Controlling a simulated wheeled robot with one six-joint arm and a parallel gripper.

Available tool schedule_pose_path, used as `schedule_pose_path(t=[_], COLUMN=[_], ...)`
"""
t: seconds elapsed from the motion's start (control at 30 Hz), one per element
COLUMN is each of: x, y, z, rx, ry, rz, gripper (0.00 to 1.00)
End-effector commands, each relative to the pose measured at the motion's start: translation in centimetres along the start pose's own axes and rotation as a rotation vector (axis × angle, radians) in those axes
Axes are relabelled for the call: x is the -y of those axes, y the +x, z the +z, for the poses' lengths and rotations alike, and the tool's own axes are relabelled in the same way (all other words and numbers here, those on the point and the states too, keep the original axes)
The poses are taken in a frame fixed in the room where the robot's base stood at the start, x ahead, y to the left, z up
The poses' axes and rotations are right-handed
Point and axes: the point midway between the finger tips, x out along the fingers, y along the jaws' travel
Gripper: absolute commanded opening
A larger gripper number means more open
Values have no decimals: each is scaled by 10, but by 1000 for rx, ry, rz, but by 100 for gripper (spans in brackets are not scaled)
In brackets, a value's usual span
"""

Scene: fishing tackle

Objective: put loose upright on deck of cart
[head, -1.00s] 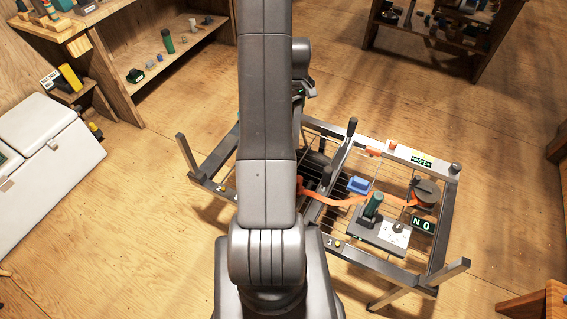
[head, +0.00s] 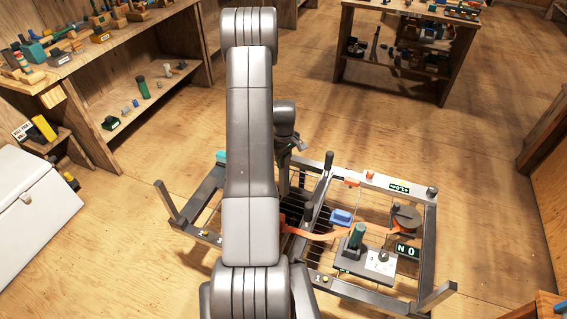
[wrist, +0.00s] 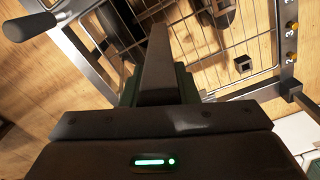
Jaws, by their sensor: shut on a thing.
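My gripper (wrist: 157,85) is shut on a dark grey tapering bar, which I take to be the loose upright (wrist: 156,60); it points away from the wrist camera. In the head view my gripper (head: 284,165) hangs over the middle of the cart, partly behind my arm, and the upright is hard to make out there. The cart (head: 428,245) has a grey frame and a wire-grid deck (head: 376,204). In the wrist view a small square socket (wrist: 244,65) shows on the deck, apart from the upright's tip.
A white chest (head: 35,215) stands left. Open floor lies behind.

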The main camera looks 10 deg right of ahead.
Motion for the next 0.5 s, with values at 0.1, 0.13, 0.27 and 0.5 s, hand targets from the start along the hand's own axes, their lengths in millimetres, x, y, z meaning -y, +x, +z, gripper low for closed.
schedule_pose_path(t=[0.1,0.13,0.27,0.5], x=[0,0,0,0], y=[14,16,18,22], z=[0,0,0,0], rx=[1,1,0,-1], ry=[0,0,0,0], rz=[-1,0,1,1], gripper=[0,0,0,0])
